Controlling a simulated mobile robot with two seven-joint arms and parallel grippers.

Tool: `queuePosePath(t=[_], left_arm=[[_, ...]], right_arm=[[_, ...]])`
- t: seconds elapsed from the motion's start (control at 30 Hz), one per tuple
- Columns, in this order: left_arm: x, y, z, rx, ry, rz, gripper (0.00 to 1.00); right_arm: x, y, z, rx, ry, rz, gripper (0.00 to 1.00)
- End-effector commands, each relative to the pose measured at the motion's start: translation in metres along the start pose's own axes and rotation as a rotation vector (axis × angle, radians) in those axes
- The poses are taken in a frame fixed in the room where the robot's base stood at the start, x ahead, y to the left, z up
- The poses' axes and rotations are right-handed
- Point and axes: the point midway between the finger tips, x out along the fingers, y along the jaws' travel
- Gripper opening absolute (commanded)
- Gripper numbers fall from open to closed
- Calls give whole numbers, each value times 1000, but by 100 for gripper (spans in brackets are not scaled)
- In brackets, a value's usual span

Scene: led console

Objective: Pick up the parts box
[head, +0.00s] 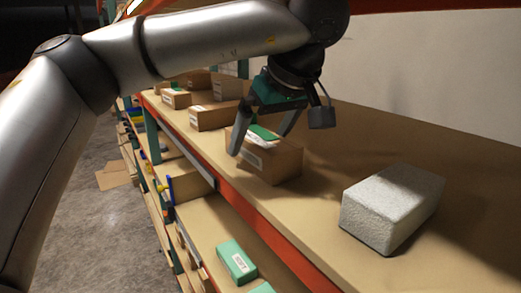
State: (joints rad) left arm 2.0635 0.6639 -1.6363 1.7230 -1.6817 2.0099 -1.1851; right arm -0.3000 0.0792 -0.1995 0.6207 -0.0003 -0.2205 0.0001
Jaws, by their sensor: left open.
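A brown cardboard box (272,163), which I take to be the parts box, sits on the upper shelf board near its orange front edge. It has a white label on its side and green and white on top. My left gripper (262,139) is open above this box. One finger reaches down in front of the box's left side, the other is over its top at the back. I cannot tell whether the fingers touch it. The gripper hides part of the box top. My right gripper is not in view.
A rough pale grey block (392,209) lies on the shelf board (325,220) to the right. Several cardboard boxes (213,117) stand farther back. A green box (237,261) lies on the lower shelf. A wall rises behind; bare board lies between box and block.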

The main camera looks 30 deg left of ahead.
Motion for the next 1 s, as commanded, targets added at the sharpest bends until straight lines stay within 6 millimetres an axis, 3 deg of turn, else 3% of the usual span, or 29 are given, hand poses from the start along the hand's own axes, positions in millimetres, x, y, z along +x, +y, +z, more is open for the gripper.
queuePosePath(t=[0.13, 0.9, 1.0], left_arm=[[0, 0, 0, 0, 0, 0, 98], [-1, 0, 0, 0, 0, 0, 12], [-1, 0, 0, -1, 1, 1, 12]], right_arm=[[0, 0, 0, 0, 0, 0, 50], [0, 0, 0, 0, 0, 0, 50], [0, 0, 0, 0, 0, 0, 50]])
